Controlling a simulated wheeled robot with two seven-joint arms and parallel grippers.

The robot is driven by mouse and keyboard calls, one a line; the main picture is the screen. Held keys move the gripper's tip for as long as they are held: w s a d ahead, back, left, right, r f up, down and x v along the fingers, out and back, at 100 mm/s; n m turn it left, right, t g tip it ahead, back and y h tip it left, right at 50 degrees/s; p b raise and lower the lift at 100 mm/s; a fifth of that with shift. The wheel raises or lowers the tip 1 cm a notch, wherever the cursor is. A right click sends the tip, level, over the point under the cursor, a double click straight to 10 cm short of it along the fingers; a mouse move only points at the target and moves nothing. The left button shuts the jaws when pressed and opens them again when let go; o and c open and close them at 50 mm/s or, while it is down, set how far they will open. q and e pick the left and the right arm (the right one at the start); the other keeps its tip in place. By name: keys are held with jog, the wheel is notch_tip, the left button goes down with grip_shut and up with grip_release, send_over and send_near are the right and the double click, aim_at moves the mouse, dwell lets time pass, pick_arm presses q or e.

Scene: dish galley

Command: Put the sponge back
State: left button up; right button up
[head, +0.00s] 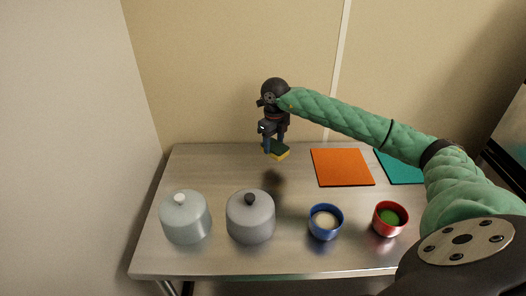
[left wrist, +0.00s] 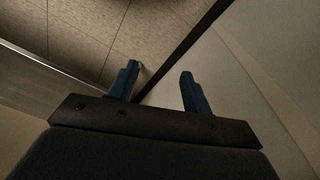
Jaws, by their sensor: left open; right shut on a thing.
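The sponge (head: 280,153), yellow with a dark green top, is in the head view above the back of the steel table. My right gripper (head: 273,148) is shut on it and holds it up off the table, with a shadow on the steel below. The fingers hide part of the sponge. My left gripper (left wrist: 160,85) shows only in the left wrist view. Its two blue fingers are apart with nothing between them.
The table (head: 240,180) bears two lidded grey pots (head: 185,218) (head: 251,218) at the front left, a blue bowl (head: 325,232) and a red bowl (head: 388,229). An orange mat (head: 342,167) and a teal mat (head: 401,168) lie at the back right. The back left is clear.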

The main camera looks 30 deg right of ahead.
jog(key=w+a+f, duration=0.1)
jog(key=w+a+p, duration=0.1)
jog(key=shift+w+a+f, duration=0.1)
jog(key=shift+w+f, duration=0.2)
jog(key=shift+f, duration=0.05)
jog(key=shift+w+f, duration=0.15)
jog(key=shift+f, duration=0.1)
jog(key=shift+f+p, duration=0.35)
jog(key=shift+p, duration=0.05)
notch_tip(320, 180, down, 3)
jog(key=shift+f+p, duration=0.1)
jog(key=shift+p, duration=0.7)
pick_arm(q)
notch_tip(320, 180, down, 10)
jog(key=s+a, duration=0.2)
jog(key=shift+a+f, duration=0.15)
jog(key=shift+s, duration=0.1)
pick_arm(e)
jog(key=shift+f, duration=0.1)
jog(key=o, duration=0.9)
pick_arm(q)
jog(key=shift+r, duration=0.2)
